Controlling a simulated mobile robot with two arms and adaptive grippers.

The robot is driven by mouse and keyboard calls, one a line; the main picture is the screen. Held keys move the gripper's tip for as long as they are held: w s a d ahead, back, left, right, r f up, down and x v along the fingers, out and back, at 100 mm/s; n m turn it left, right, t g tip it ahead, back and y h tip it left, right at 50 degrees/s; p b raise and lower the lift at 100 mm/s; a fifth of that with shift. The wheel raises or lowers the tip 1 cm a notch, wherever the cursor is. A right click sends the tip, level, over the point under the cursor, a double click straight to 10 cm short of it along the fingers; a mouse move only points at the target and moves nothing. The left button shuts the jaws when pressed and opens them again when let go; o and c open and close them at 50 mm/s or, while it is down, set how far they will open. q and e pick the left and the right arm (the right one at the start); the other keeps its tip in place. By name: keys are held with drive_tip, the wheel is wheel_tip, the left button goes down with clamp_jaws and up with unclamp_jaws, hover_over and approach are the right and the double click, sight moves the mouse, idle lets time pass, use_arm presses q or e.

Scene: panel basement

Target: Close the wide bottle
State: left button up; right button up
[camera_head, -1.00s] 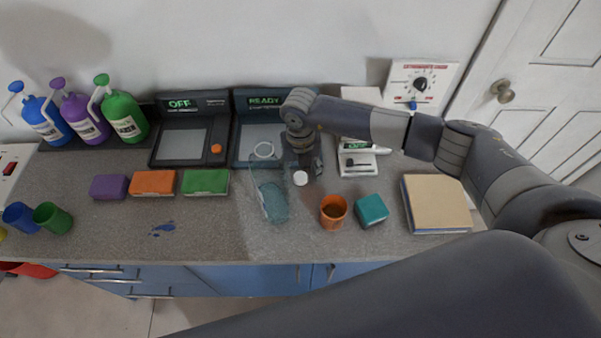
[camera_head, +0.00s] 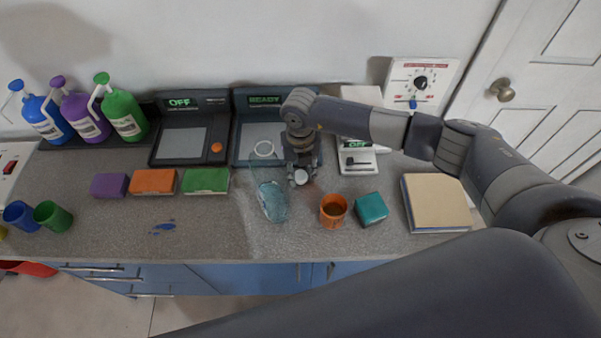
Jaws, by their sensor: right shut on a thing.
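A wide clear bottle (camera_head: 272,199) with bluish contents lies or leans on the counter, left of my right gripper; its glass is faint and its exact pose is hard to tell. My right gripper (camera_head: 301,174) points down at the counter and is shut on a small white round cap (camera_head: 301,177). The cap is just right of the bottle and apart from its opening. A pale ring (camera_head: 263,149) shows above the bottle, in front of the READY device. My left gripper is not in view.
An orange cup (camera_head: 333,217), a teal block (camera_head: 371,209) and a book (camera_head: 436,204) stand to the right. Purple, orange and green (camera_head: 205,181) blocks lie to the left. A scale (camera_head: 357,160) is behind right. Counter between blue spill (camera_head: 164,227) and bottle is clear.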

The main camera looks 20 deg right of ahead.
sight(300, 175)
wheel_tip(300, 175, up, 10)
drive_tip(key=b, duration=0.3)
idle(0.3)
drive_tip(key=s+d+r+m+b, duration=0.1)
drive_tip(key=s+m, duration=0.6)
drive_tip(key=m, duration=1)
drive_tip(key=s+d+r+m+b, duration=0.1)
drive_tip(key=s+d+r+m, duration=0.2)
drive_tip(key=m, duration=1.5)
drive_tip(key=s+r, duration=0.1)
drive_tip(key=s, duration=0.3)
drive_tip(key=shift+r+b, duration=0.3)
drive_tip(key=shift+r, duration=0.05)
